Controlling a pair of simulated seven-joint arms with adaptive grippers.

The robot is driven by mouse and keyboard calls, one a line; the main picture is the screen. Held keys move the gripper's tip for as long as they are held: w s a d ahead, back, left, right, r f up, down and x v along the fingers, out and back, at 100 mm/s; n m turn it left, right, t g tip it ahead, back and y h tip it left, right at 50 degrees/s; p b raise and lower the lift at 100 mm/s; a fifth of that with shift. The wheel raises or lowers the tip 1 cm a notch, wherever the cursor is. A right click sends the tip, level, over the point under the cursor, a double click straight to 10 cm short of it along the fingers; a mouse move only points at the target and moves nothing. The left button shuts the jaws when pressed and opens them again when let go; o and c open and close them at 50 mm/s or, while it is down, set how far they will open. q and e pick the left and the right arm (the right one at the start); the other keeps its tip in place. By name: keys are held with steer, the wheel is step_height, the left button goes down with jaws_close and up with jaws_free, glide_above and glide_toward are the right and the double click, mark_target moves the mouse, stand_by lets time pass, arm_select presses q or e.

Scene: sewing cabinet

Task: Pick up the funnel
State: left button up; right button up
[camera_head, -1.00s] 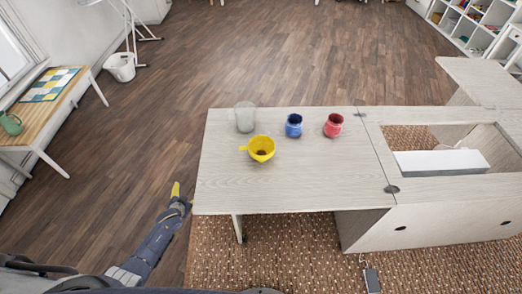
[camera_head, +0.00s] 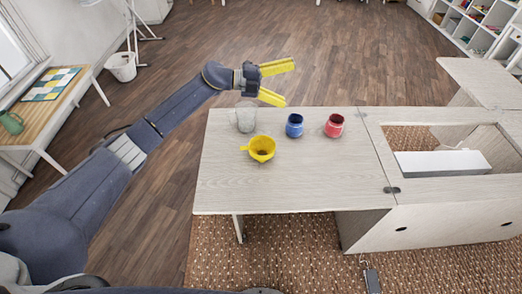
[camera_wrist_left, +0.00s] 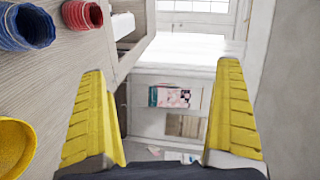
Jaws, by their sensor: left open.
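The yellow funnel (camera_head: 262,148) stands on the pale wooden cabinet top, near its left side, with its wide mouth up and a small tab pointing left. My left gripper (camera_head: 277,82) is open and empty. In the head view it shows above the funnel, over the far edge of the cabinet top. In the left wrist view the two yellow fingers (camera_wrist_left: 160,115) are spread wide with nothing between them. Part of the funnel (camera_wrist_left: 14,143) shows at the left edge there. My right gripper is in neither view.
A clear glass jar (camera_head: 246,117) stands just behind the funnel. A blue jar (camera_head: 294,125) and a red jar (camera_head: 334,125) stand to its right. The cabinet top (camera_head: 290,185) is clear in front. An opening with a white block (camera_head: 440,162) lies further right.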

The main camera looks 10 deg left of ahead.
arm_select(q)
steer(key=s+d+f+m+g+y, duration=0.1)
steer(key=s+d+m+g+y, duration=0.3)
steer(key=s+m, duration=0.15)
steer(key=m+t+y, duration=0.1)
steer(key=m+y, duration=0.4)
steer(key=y, duration=0.7)
glide_above(261, 149)
steer(key=s, duration=0.3)
step_height(261, 149, down, 16)
steer(key=shift+n, duration=0.25)
steer(key=shift+w+d+f, duration=0.1)
steer(key=shift+f, duration=2.5)
steer(key=c, duration=0.9)
